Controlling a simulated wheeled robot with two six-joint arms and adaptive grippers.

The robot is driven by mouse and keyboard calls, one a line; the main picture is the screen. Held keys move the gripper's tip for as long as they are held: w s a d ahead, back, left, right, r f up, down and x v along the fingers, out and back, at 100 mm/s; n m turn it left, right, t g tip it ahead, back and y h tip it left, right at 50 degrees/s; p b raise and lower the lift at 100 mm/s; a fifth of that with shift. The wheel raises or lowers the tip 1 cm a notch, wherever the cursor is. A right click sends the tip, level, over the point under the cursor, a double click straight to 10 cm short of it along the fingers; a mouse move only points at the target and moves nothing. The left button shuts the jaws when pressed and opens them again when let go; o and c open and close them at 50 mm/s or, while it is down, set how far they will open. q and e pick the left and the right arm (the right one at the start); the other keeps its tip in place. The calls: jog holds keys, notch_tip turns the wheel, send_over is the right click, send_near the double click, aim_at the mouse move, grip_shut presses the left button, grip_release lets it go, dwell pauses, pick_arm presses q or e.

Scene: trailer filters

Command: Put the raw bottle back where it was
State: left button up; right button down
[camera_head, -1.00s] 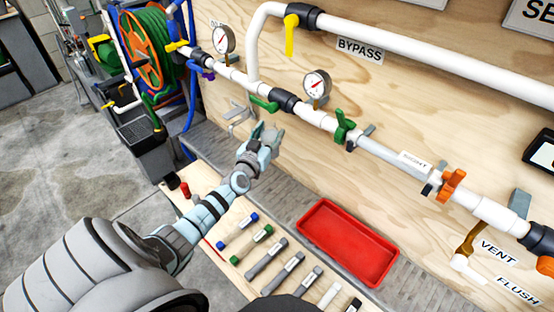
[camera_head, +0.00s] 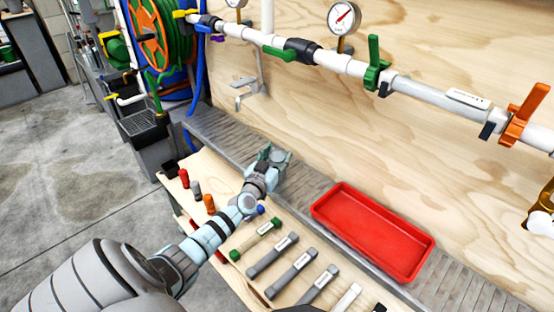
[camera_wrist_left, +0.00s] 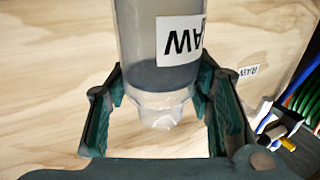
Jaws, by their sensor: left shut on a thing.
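The raw bottle (camera_wrist_left: 150,38) fills the upper middle of the left wrist view. It is clear, with a white RAW label upside down in the picture, a grey band below it and a clear narrower end between the fingers. My left gripper (camera_wrist_left: 162,105) is shut on that end. A RAW tag (camera_wrist_left: 248,71) is on the wooden board in the wrist view.
A red tray (camera_head: 352,238) lies on the grey ledge (camera_head: 222,128). Several cartridges, one with green ends (camera_head: 256,240), lie on the wooden bench below. White pipework with a gauge (camera_head: 343,18) and green valve (camera_head: 374,62) crosses the board. The green hose reel (camera_head: 166,50) stands left.

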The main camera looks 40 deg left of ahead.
pick_arm(q)
jog(key=shift+f, duration=0.1)
jog(key=o, duration=1.1)
jog(key=shift+f+b, duration=0.1)
jog(key=shift+b, duration=0.2)
jog(key=shift+c, duration=0.2)
jog(key=o, duration=0.5)
jog(key=shift+c, duration=0.2)
pick_arm(e)
jog(key=shift+a+f, duration=0.15)
pick_arm(q)
jog(key=shift+r+p, duration=0.4)
jog(key=p+v, duration=0.5)
jog(key=v, duration=0.7)
jog(key=shift+p, duration=0.3)
pick_arm(e)
notch_tip(320, 180, up, 6)
jog(key=a, duration=0.1)
jog(key=shift+s, duration=0.2)
